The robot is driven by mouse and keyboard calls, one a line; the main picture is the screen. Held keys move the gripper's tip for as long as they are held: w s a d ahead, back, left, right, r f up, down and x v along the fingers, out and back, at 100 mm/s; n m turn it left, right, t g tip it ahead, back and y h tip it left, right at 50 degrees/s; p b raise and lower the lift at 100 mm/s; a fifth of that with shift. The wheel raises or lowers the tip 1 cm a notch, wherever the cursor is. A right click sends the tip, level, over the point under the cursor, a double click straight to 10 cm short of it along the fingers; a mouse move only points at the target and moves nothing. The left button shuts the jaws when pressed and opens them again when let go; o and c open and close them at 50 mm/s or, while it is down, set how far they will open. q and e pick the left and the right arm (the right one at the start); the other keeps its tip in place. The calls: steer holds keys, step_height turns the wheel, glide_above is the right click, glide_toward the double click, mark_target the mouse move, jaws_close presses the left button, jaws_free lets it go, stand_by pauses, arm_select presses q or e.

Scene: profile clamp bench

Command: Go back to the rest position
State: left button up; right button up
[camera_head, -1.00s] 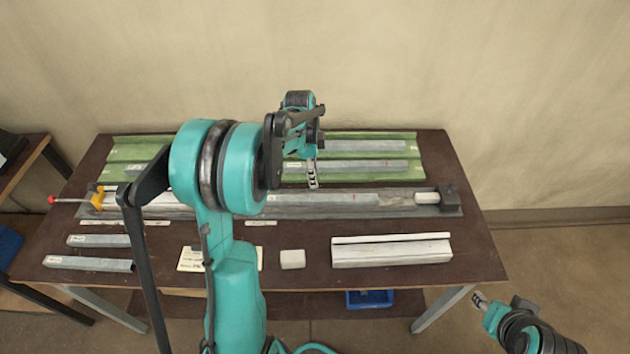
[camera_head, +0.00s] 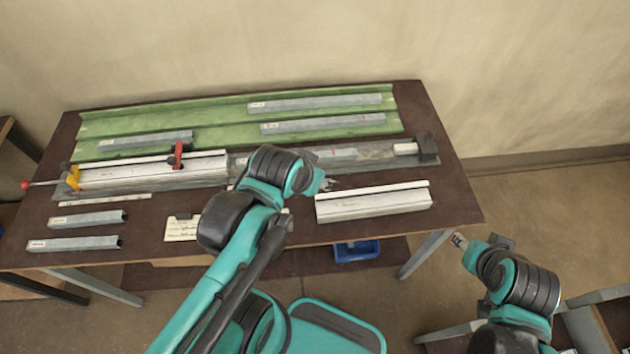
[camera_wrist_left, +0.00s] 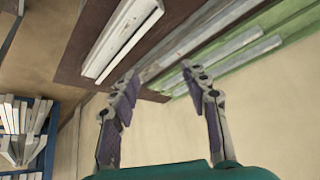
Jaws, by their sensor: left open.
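My left gripper (camera_head: 328,184) is above the front middle of the bench, small and partly hidden by its own wrist in the head view. In the left wrist view its two fingers (camera_wrist_left: 158,78) stand well apart with nothing between them. My right gripper (camera_head: 459,240) is low, off the bench's right front corner; its fingers are too small to read. A light profile (camera_head: 155,172) lies in the long grey fixture (camera_head: 330,165), with a red and black clamp (camera_head: 178,155) on it. A yellow clamp with a red-tipped handle (camera_head: 72,178) is at the fixture's left end.
The dark bench (camera_head: 455,195) also carries a green tray (camera_head: 225,120) with several grey profiles, a white grooved block (camera_head: 372,203) close right of my left gripper, two grey profiles at front left and a label card (camera_head: 181,228). A blue bin (camera_head: 357,251) is below.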

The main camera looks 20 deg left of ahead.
arm_select(q)
steer(key=shift+s+d+f+n+t, duration=0.3)
steer(key=shift+s+d+n, duration=0.1)
steer(key=shift+s, duration=0.1)
steer(key=shift+f+b, duration=2.7)
